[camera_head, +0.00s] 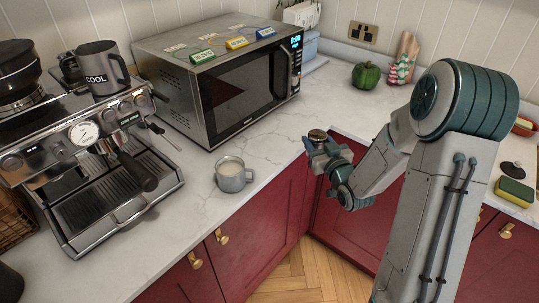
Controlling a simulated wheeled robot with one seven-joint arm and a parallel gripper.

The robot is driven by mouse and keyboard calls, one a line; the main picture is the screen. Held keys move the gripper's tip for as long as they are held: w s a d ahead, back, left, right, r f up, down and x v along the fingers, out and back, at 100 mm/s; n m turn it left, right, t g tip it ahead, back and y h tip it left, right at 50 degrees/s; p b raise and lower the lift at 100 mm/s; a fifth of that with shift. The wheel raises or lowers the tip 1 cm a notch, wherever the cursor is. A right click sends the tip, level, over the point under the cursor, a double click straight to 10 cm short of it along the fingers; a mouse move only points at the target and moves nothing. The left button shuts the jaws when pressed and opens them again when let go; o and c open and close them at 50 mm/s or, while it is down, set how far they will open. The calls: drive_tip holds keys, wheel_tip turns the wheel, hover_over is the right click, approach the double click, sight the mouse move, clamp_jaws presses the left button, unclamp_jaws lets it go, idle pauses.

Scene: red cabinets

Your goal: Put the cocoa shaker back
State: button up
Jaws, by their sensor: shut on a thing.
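My gripper (324,152) is shut on the cocoa shaker (318,135), a small container with a dark, rounded top. The fingers hide most of its body. It looks about upright, in front of the counter edge, to the right of the grey mug. The grey mug (232,178) holds a pale drink and stands on the marble counter (267,155) near its front edge.
The coffee machine (85,150) stands at the left with a COOL mug (101,70) on top. A microwave (222,75) stands at the back. A green pepper (366,75) sits in the far corner. Counter beside the grey mug is clear.

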drive_tip(key=a+r+n+y+b, duration=0.1)
drive_tip(key=r, duration=0.1)
drive_tip(key=r+n+g+y, duration=0.1)
drive_tip(key=r, duration=0.2)
drive_tip(key=a+r+n+g+y+b, duration=0.1)
drive_tip(key=r+y, duration=0.1)
drive_tip(key=r, duration=0.1)
drive_tip(key=shift+w+a+r+b, duration=0.15)
drive_tip(key=shift+w+a+b, duration=0.15)
drive_tip(key=shift+w+b, duration=0.05)
drive_tip(key=w+a+f, duration=0.1)
drive_tip(key=a+f, duration=0.1)
drive_tip(key=a, duration=0.1)
drive_tip(key=w+a+f, duration=0.1)
drive_tip(key=a+f, duration=0.1)
drive_tip(key=a, duration=0.2)
drive_tip(key=w+a+f, duration=0.1)
drive_tip(key=a+f, duration=0.1)
drive_tip(key=a, duration=0.2)
drive_tip(key=shift+w+a+f, duration=0.15)
drive_tip(key=shift+f, duration=0.2)
drive_tip(key=shift+f+p, duration=0.35)
drive_tip(key=shift+f, duration=1.6)
drive_tip(key=shift+f, duration=0.15)
drive_tip(key=o, duration=1)
